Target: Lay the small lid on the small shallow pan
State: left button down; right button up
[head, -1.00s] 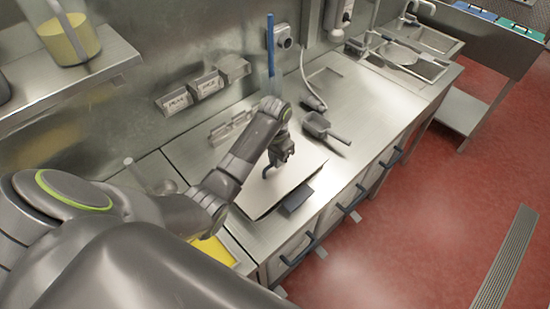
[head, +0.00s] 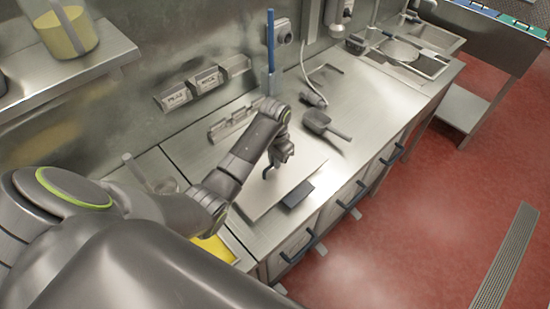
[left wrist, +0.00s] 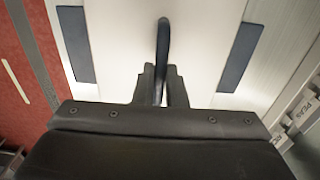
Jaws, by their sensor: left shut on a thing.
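The small lid is a flat, pale metal rectangle (head: 262,199) on the counter in the head view, with a dark arched handle in its middle. The handle also shows in the left wrist view (left wrist: 163,40). My left gripper (head: 278,157) is shut on this handle from above. The small shallow pan is hidden under the lid. A dark blue grip (head: 298,194) sticks out at the lid's front side, and two such grips flank the lid in the left wrist view (left wrist: 240,55). I cannot tell whether the lid touches the pan. My right gripper is not in view.
A metal scoop (head: 322,126) lies right of the lid. Left of it, a pan with yellow contents (head: 216,248) sits partly behind my arm. Small labelled holders (head: 192,87) hang on the wall. The sink (head: 405,58) is at the far right.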

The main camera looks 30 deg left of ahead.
pick_arm(q)
jog(key=shift+f, duration=0.15)
dwell(0.5)
jog(key=c, duration=0.9)
grip_release()
jog(key=shift+r+p, duration=0.5)
jog(key=shift+r, duration=3)
jog(key=shift+d, duration=0.1)
